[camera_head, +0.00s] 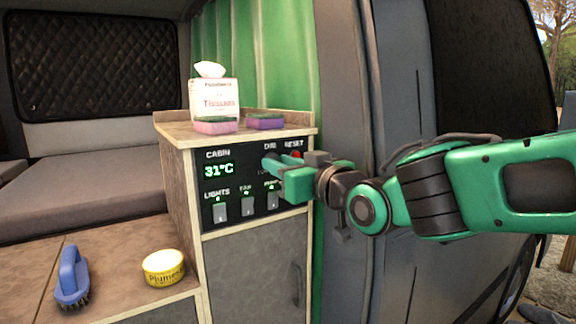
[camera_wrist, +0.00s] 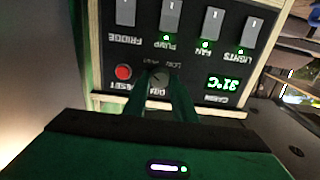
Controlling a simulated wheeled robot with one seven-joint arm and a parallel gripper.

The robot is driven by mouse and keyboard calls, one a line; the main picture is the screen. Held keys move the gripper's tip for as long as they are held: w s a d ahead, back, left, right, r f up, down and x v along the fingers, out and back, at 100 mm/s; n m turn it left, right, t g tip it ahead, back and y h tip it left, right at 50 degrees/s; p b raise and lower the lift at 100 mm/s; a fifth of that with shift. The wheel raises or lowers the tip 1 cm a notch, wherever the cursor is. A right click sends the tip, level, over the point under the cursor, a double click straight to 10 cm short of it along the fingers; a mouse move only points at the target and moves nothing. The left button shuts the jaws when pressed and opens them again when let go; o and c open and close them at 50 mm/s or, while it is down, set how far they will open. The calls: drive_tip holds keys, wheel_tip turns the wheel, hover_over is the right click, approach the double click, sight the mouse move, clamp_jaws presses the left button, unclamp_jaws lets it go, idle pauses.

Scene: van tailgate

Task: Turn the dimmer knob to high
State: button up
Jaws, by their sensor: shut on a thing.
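The dimmer knob (camera_wrist: 158,76) sits on the black control panel (camera_wrist: 200,58), beside the red reset button (camera_wrist: 123,72). In the wrist view the panel appears upside down, and the knob is between my two green fingers. My gripper (camera_wrist: 162,84) is shut on the knob. In the head view my gripper (camera_head: 268,164) reaches the panel from the right and hides the knob. The knob's pointer direction is too small to tell. Part of the knob's lettering is hidden by my fingers.
Switches for lights (camera_head: 220,212), fan and pump sit below the display (camera_head: 219,170), which reads 31°C. A blue brush (camera_head: 72,278) and yellow tin (camera_head: 163,268) lie at lower left.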

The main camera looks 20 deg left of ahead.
drive_tip(key=shift+w+d+n, duration=0.2)
drive_tip(key=shift+w+n, duration=0.05)
drive_tip(key=shift+n, duration=0.55)
drive_tip(key=o, duration=1)
drive_tip(key=shift+o, duration=0.2)
drive_tip(key=shift+s, duration=0.15)
drive_tip(key=v, duration=1)
drive_tip(key=shift+d, duration=0.35)
drive_tip(key=shift+s, duration=0.2)
